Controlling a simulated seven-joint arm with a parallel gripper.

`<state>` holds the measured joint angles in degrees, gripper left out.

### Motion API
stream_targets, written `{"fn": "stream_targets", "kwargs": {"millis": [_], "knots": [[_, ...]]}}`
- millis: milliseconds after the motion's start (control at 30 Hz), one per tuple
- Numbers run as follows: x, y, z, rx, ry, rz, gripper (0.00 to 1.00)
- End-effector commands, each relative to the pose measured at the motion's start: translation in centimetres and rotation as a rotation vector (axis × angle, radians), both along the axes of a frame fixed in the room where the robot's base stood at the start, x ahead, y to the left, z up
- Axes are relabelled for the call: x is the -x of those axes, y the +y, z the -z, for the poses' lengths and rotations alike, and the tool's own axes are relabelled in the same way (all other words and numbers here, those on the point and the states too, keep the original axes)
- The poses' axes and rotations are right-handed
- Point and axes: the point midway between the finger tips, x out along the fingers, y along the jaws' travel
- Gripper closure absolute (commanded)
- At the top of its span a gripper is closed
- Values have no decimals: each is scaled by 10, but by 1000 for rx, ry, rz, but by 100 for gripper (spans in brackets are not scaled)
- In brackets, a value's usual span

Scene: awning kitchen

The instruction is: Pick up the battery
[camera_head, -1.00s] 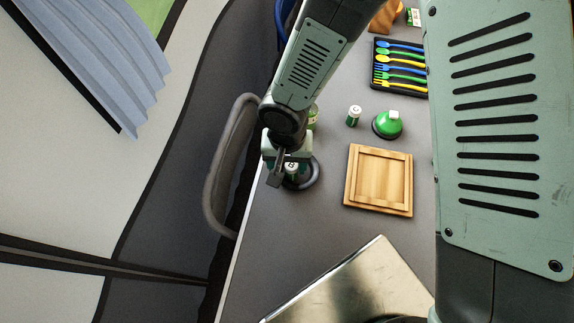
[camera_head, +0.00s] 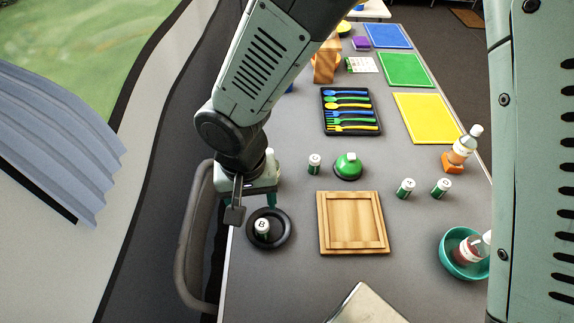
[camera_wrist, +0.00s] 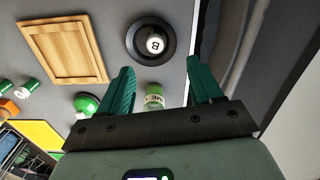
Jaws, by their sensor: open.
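Several small green-and-white batteries stand on the grey counter. One (camera_head: 262,228), marked with what looks like B or 8, stands inside a round black dish (camera_head: 284,243); the battery (camera_wrist: 155,44) and dish (camera_wrist: 134,52) also show in the wrist view, beyond my fingertips. Another battery (camera_head: 315,162) stands left of the green dome. Two more, a left one (camera_head: 405,188) and a right one (camera_head: 441,187), stand farther right. My gripper (camera_wrist: 165,80) is open and empty, above the counter's left side, just behind the dish in the head view.
A green dome-shaped item (camera_head: 348,166) and a wooden board (camera_head: 352,222) lie right of the dish. A cutlery tray (camera_head: 350,112) is behind. A teal bowl (camera_head: 449,262) holds a bottle at right. A grey rail (camera_head: 193,235) runs along the counter's left edge.

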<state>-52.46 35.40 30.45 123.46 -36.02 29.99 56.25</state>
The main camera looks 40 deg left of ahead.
Motion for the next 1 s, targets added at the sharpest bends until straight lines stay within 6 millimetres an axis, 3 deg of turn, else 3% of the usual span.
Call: {"fn": "stream_targets", "kwargs": {"millis": [167, 267, 367, 467, 600, 700, 833, 1000], "knots": [[0, 0, 0, 0, 0, 0, 36], [-13, 1, 1, -1, 1, 3, 36], [-58, -1, 5, 0, 2, 5, 36], [-131, -15, 12, -1, 4, -5, 36], [-240, -65, 23, -2, 5, -40, 36], [-299, -110, 30, -3, 4, -69, 36], [-345, -159, 37, -1, 3, -102, 36], [-363, -183, 47, -1, 4, -126, 36]]}}
